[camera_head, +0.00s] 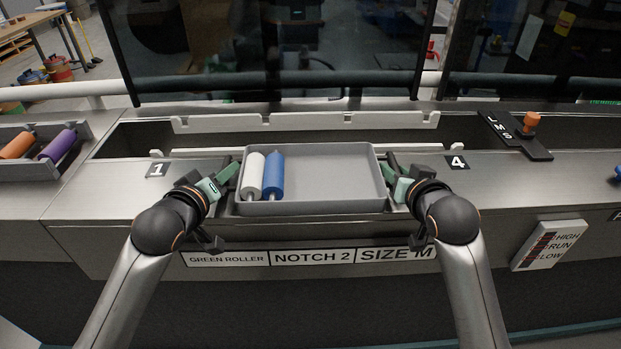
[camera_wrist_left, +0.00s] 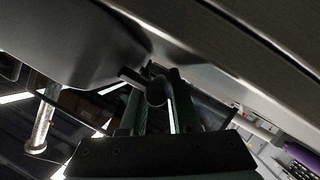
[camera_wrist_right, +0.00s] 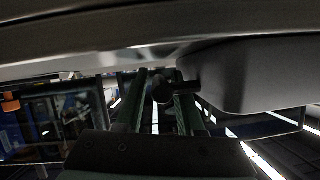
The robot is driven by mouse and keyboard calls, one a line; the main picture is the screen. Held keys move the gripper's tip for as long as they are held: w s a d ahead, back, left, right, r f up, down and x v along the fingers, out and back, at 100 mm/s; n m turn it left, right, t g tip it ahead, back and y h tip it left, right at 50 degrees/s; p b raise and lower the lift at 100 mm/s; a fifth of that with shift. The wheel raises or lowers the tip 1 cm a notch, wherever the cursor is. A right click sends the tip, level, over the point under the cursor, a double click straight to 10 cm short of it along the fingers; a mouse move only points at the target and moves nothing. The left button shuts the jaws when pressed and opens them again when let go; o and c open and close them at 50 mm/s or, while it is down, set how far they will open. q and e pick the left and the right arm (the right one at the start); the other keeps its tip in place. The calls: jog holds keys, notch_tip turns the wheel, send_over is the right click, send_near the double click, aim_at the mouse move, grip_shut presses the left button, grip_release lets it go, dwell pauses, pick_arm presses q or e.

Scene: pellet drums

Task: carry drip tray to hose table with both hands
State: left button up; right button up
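The drip tray (camera_head: 330,172) is a grey rectangular tray at the middle of the console. A white roller (camera_head: 252,176) and a blue roller (camera_head: 273,175) lie side by side at its left end. My left gripper (camera_head: 222,180) is at the tray's left end, and the left wrist view shows its fingers close around a dark handle (camera_wrist_left: 156,90). My right gripper (camera_head: 395,178) is at the right end, with its fingers close around another handle (camera_wrist_right: 163,90). Both look shut on the handles. I cannot tell whether the tray rests on the console or hangs slightly above it.
A notched pale rail (camera_head: 305,121) runs behind the tray. A grey tray (camera_head: 62,167) with orange and purple rollers stands at far left. An orange knob on an L-M-S plate (camera_head: 531,123) is at right. Labels line the console front. Dark glass panels stand behind.

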pick_arm(q)
jog(key=shift+c, duration=0.3)
pick_arm(e)
jog(key=shift+c, duration=0.4)
pick_arm(q)
jog(key=shift+c, duration=1.4)
pick_arm(e)
jog(key=shift+c, duration=1.4)
pick_arm(q)
grip_shut()
pick_arm(e)
grip_shut()
